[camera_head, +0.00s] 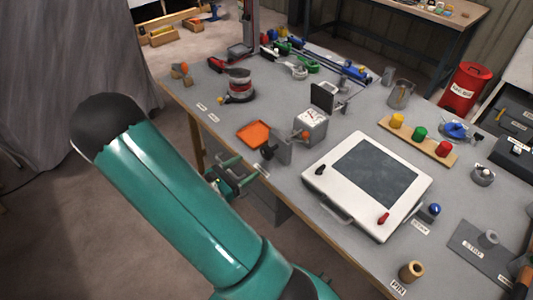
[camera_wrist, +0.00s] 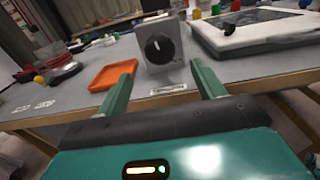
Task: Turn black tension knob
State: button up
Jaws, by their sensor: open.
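The black tension knob (camera_wrist: 158,47) is round with a light pointer mark. It sits on the front of an upright grey block (camera_wrist: 176,66) with a small label below, at the near table edge. In the head view the grey block (camera_head: 281,147) stands just beyond my gripper (camera_head: 250,172), and the knob shows as a dark spot (camera_head: 267,152). In the wrist view my gripper (camera_wrist: 163,68) is open, its green fingers spread left and right of the block. The knob lies ahead between them, apart from both; nothing is held.
An orange tray (camera_head: 253,134) lies left of the block. A white panel with a dark screen (camera_head: 335,203) lies to the right. A red and black round device (camera_head: 239,86) stands farther left.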

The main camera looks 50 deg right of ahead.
aim_at(264, 155)
jog(key=x, duration=0.9)
jog(key=shift+s+d, duration=0.1)
jog(key=shift+d, duration=0.2)
jog(key=c, duration=1)
jog(key=m, duration=0.5)
jog(key=o, duration=1)
jog(key=shift+a, duration=0.15)
jog(key=v, duration=1.3)
jog(key=shift+a, duration=0.3)
